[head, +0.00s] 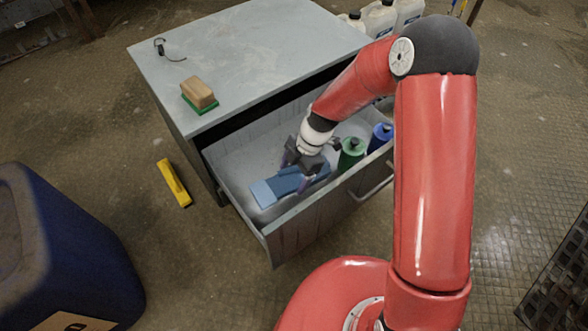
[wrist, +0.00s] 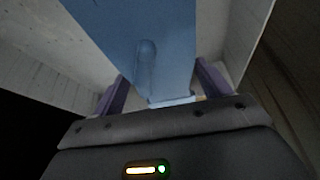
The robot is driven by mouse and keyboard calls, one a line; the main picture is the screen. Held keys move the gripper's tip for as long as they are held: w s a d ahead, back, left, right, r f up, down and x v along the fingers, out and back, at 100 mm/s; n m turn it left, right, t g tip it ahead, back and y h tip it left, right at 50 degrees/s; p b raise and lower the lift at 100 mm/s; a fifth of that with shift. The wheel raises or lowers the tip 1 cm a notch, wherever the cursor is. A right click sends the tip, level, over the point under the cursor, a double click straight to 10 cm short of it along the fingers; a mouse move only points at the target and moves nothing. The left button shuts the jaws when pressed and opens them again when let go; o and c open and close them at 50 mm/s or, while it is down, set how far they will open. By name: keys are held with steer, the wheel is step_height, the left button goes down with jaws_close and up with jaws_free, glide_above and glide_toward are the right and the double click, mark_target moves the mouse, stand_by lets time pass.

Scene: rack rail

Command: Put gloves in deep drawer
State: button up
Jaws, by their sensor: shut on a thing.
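The blue gloves (head: 272,189) lie low inside the open deep drawer (head: 300,225), toward its left part. My gripper (head: 304,176) reaches down into the drawer and is shut on the gloves. In the wrist view, the gloves (wrist: 135,35) run between the two purple fingers of my gripper (wrist: 160,88) and extend away from it. The pale drawer walls (wrist: 243,35) show on both sides there. I cannot tell whether the gloves touch the drawer floor.
A green bottle (head: 350,154) and a blue bottle (head: 380,136) stand in the drawer's right part. A wood-backed brush (head: 199,93) sits on the cabinet top (head: 250,45). A yellow object (head: 173,182) lies on the floor. A blue bin (head: 60,250) stands at left.

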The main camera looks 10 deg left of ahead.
steer(key=shift+f+b, duration=1.8)
steer(key=shift+f, duration=2.1)
steer(key=o, duration=1.1)
step_height(320, 180, up, 16)
steer(key=p, duration=0.8)
steer(key=shift+p, duration=0.3)
